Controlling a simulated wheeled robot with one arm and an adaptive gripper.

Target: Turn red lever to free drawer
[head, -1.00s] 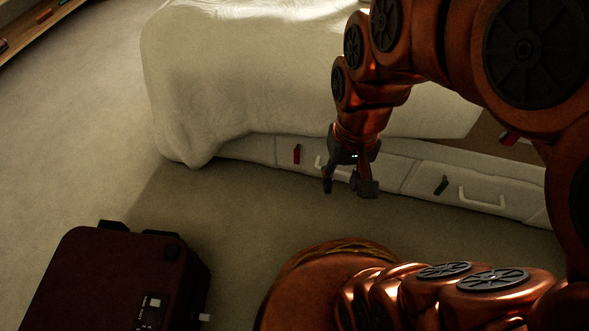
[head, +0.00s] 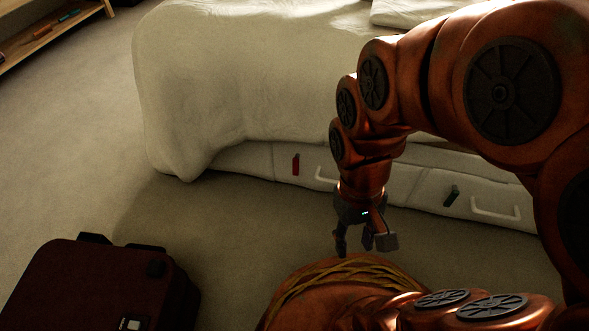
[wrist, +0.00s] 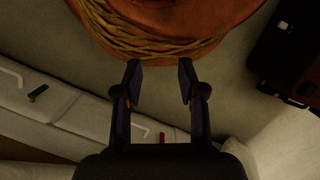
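The red lever (head: 296,164) stands upright on the white drawer front under the bed, left of my gripper in the head view. It also shows small in the wrist view (wrist: 162,138), between and behind my fingers. The drawer (head: 266,160) with the red lever looks shut, and its white handle (head: 325,176) is partly hidden by my arm. My gripper (head: 366,248) hangs pointing down in front of the drawers, apart from the lever. In the wrist view its two fingers (wrist: 159,84) are spread with nothing between them.
A second drawer with a dark green lever (head: 451,195) and a white handle (head: 495,210) is at the right. A dark red suitcase (head: 95,285) lies on the floor at the lower left. Carpet is clear between suitcase and bed (head: 240,80). A wooden shelf (head: 60,38) is at the far left.

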